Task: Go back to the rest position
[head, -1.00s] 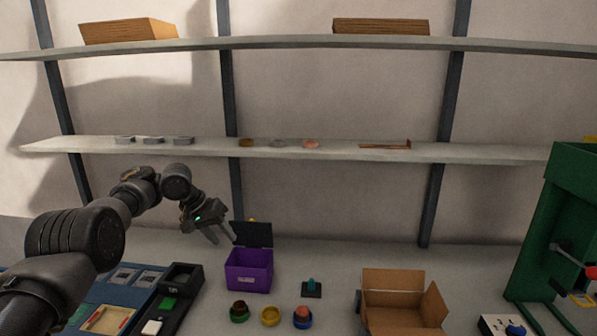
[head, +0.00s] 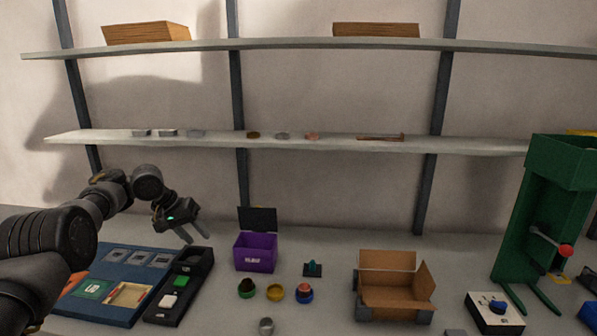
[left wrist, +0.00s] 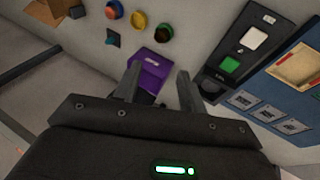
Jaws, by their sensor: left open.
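My left gripper (head: 187,236) is open and empty. It hangs above the table, left of the purple box (head: 255,254) and above the black device (head: 192,262). In the left wrist view the two fingers (left wrist: 157,84) are spread apart, with the purple box (left wrist: 150,72) beyond and partly between them. Nothing is between the fingertips at their own height. My right gripper is not in view.
Coloured cups with coils (head: 275,293) and an open cardboard box (head: 388,297) stand on the table. A blue board (head: 105,308) lies at left. A green press (head: 540,215) stands at right. Two shelves (head: 330,145) run along the wall.

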